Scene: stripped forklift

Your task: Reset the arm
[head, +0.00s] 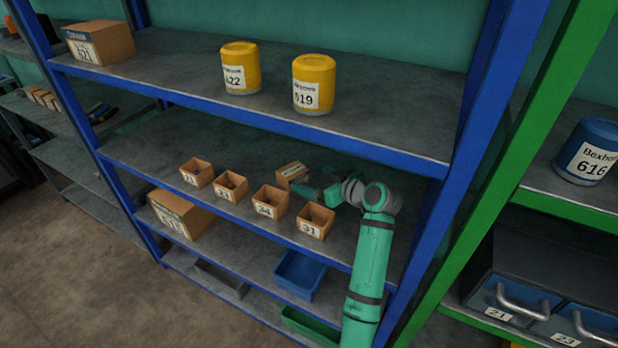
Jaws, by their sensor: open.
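My green arm (370,260) reaches up from the lower right into the middle shelf of the blue rack. Its wrist bends to the left above that shelf. My gripper (308,192) is at the left end of the arm, behind the row of small open boxes and close to a small brown box (291,171). The jaws are open; the fingers are small in view, and whether they touch the brown box I cannot tell.
Small open boxes, among them one marked 31 (314,222), line the middle shelf's front edge. Yellow canisters 622 (240,68) and 619 (313,84) stand on the shelf above. A blue bin (300,274) is below. A green rack post (500,180) stands right of my arm.

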